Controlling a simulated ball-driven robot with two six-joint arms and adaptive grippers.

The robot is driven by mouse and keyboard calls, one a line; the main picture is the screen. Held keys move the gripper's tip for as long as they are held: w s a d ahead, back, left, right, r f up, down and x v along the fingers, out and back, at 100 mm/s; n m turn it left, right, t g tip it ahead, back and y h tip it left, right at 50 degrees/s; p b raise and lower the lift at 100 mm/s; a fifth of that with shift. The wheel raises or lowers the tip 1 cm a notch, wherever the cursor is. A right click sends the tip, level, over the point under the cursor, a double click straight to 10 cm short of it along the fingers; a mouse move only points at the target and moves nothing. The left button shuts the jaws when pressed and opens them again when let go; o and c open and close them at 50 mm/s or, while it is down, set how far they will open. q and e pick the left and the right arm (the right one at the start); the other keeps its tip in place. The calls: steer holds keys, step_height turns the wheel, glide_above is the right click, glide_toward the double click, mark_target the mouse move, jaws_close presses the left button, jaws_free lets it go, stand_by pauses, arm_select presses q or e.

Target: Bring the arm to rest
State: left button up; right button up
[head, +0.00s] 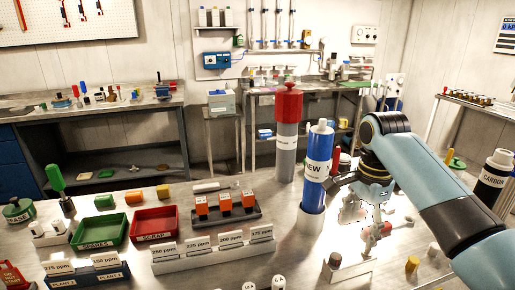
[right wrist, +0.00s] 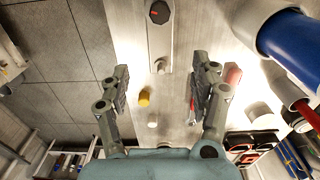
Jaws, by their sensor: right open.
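My right arm comes in from the right in the head view, and its gripper (head: 375,222) hangs over the right part of the bench, to the right of the blue cylinder. In the right wrist view the gripper (right wrist: 160,88) has its two grey fingers wide apart with nothing between them. Bench surface shows below and beyond the fingers. The blue cylinder (head: 318,168), labelled NEW, stands upright in a white holder; its blue body (right wrist: 300,45) also shows at the upper right of the wrist view. My left gripper is not in view.
A grey cylinder with a red top (head: 288,105) stands behind the blue one. A dark knob (head: 335,260) and a yellow piece (head: 412,264) are near the gripper. Green (head: 98,246) and red (head: 153,239) trays sit left. A black CARBON cylinder (head: 491,182) stands at far right.

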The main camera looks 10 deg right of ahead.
steer(key=s+a+r+n+t, duration=0.1)
steer(key=s+a+n+t, duration=0.1)
steer(key=s+n, duration=0.9)
steer(key=s+a+r+n+t, duration=0.15)
steer(key=s+n, duration=0.55)
steer(key=s, duration=0.8)
step_height(320, 180, down, 34)
steer(key=s+d+g+b, duration=0.1)
steer(key=s+d+b, duration=0.15)
steer(key=b, duration=0.65)
steer(key=s+f+b, duration=0.3)
steer(key=s+f, duration=0.6)
steer(key=f, duration=0.3)
steer(key=s+d+f+g+b, duration=0.1)
steer(key=s+f+b, duration=0.3)
steer(key=s+f, duration=0.5)
step_height(320, 180, down, 4)
steer(key=shift+r+m+h+b, duration=0.1)
steer(key=shift+m+h+b, duration=0.2)
steer(key=shift+h, duration=0.1)
